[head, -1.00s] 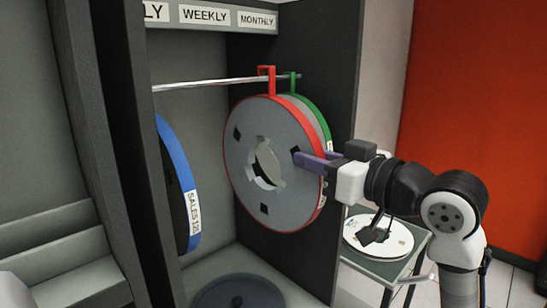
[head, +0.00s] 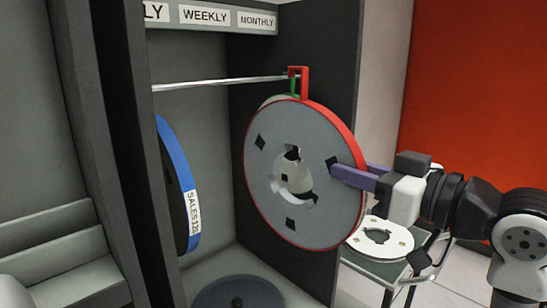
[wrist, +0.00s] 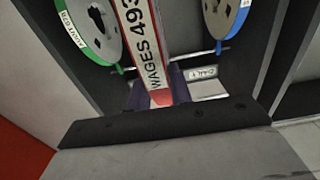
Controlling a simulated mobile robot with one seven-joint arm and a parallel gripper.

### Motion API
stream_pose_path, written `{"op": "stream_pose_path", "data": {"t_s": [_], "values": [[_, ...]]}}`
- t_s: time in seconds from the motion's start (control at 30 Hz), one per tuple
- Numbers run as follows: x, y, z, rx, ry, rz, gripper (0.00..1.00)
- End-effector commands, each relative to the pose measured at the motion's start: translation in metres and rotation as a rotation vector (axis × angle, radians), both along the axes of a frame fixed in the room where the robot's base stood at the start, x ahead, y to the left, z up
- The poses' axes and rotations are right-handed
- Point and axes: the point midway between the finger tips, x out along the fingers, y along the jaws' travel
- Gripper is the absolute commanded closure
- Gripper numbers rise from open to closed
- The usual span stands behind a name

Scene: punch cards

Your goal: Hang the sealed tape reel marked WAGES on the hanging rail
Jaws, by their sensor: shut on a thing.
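The red-rimmed grey reel (head: 270,180) stands upright in the head view, its red hook (head: 304,82) on top. Its edge label (wrist: 143,45) reads WAGES 493 in the wrist view. My gripper (head: 350,174) is shut on the reel's right edge with its purple fingers. The hanging rail (head: 215,83) crosses the cabinet bay. The red hook overlaps the rail's right end in the picture; I cannot tell whether it touches it. A green-rimmed reel (wrist: 90,28) is mostly hidden behind the red one in the head view.
A blue-rimmed reel (head: 178,185) labelled SALES hangs at the bay's left. A dark disc (head: 238,293) lies on the cabinet floor. The label strip (head: 222,17) is above the rail. A small table (head: 372,264) with a white reel (head: 378,238) stands right of the cabinet.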

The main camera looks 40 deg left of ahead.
Motion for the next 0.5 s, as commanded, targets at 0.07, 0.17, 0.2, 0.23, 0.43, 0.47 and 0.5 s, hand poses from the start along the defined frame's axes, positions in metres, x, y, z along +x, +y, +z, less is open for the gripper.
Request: {"op": "stream_pose_path", "data": {"t_s": [0.07,0.17,0.2,0.23,0.43,0.47,0.5], "values": [[0.0,-0.007,0.002,0.007,-0.002,-0.004,1.0],[-0.002,-0.014,0.001,0.006,-0.002,-0.002,1.0],[-0.002,-0.017,0.001,0.005,-0.002,-0.002,1.0],[-0.002,-0.019,0.001,0.005,-0.002,-0.003,1.0],[-0.004,-0.033,0.002,0.006,-0.001,-0.003,1.0],[-0.004,-0.034,0.002,0.006,-0.001,-0.003,1.0],[-0.005,-0.036,0.001,0.006,-0.002,-0.003,1.0]]}}
